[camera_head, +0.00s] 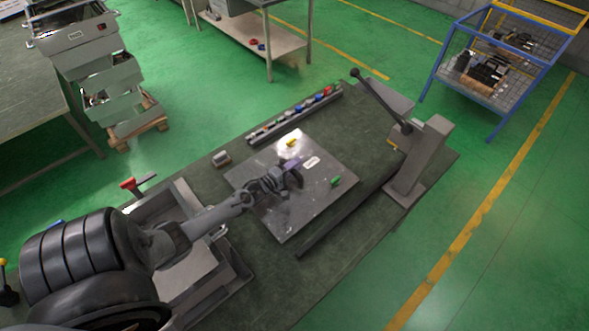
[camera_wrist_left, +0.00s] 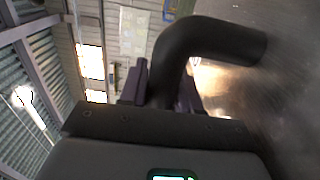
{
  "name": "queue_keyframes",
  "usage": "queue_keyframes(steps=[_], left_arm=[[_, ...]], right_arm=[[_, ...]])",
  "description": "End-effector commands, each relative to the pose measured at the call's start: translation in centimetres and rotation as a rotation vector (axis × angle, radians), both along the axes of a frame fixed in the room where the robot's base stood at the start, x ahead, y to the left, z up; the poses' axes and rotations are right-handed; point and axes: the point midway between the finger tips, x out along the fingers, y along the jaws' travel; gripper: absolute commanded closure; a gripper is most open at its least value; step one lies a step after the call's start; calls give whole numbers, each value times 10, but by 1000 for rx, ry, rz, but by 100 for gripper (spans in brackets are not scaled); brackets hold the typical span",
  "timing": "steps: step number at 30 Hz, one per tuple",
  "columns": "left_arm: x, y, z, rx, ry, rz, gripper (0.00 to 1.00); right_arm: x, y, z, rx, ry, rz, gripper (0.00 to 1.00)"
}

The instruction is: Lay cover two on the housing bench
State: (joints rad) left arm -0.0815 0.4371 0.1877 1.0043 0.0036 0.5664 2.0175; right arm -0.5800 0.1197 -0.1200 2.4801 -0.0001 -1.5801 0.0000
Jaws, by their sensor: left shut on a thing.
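A flat, shiny grey metal plate (camera_head: 285,220) lies over the dark green bench top (camera_head: 335,235), apparently the cover; no marking names it as cover two. My left gripper (camera_head: 288,180) is over the middle of the plate. In the left wrist view, my left gripper (camera_wrist_left: 163,92) is shut on a thick, bent black handle (camera_wrist_left: 215,40). The handle curves toward a grey shiny surface at the right, but its joint to the plate is not clear. Whether the plate touches the bench is hard to tell. My right gripper is not in view.
A grey column (camera_head: 418,165) with a black lever (camera_head: 378,100) stands right of the plate. A dark bar (camera_head: 345,215) runs along its near right side. A rail of small coloured parts (camera_head: 295,115) lies behind. A metal tray (camera_head: 185,270) sits at the left.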

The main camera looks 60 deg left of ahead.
Motion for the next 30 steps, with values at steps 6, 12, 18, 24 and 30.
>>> queue_keyframes(steps=[6, 12, 18, 24, 30], left_arm=[[2, 1, -9, 6, -9, 1, 100], [2, 1, -9, 6, -9, 0, 100], [2, 1, -13, 5, -8, 1, 100], [0, 0, -15, 1, -2, 0, 43], [0, 0, -15, 2, -1, 0, 43]], right_arm=[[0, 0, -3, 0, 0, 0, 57], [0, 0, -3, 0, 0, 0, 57], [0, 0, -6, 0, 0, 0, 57], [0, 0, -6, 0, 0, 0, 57], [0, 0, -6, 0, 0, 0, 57]])
